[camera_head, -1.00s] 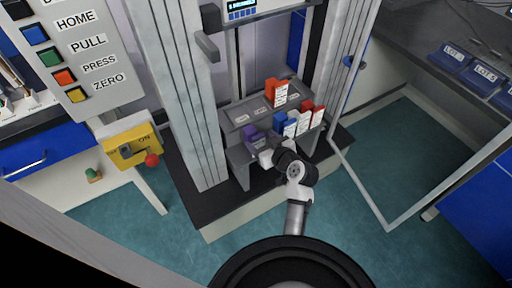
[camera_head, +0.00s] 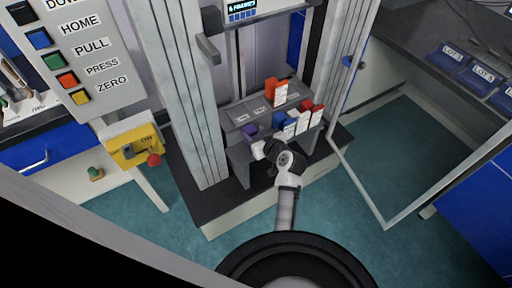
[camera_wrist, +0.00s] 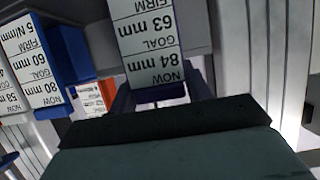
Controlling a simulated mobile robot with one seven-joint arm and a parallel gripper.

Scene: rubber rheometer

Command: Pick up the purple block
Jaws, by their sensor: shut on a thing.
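The purple block (camera_head: 250,131) is at the left of the lower shelf front in the head view. My gripper (camera_head: 257,146) is at its near side and shut on it; the fingertips are mostly hidden. In the wrist view the block's purple edge (camera_wrist: 160,94) shows beneath its white label, which reads upside down "NOW 84 mm, GOAL 63 mm, FIRM". The dark body of my gripper fills the bottom of that view. I cannot tell how far the block is clear of the shelf.
Blue (camera_head: 281,119) and red (camera_head: 317,108) labelled blocks stand to the right. An orange block (camera_head: 276,92) stands on the grey upper shelf (camera_head: 240,115). Tall metal columns (camera_head: 185,90) flank the shelves. The guard door (camera_head: 350,110) stands open at the right.

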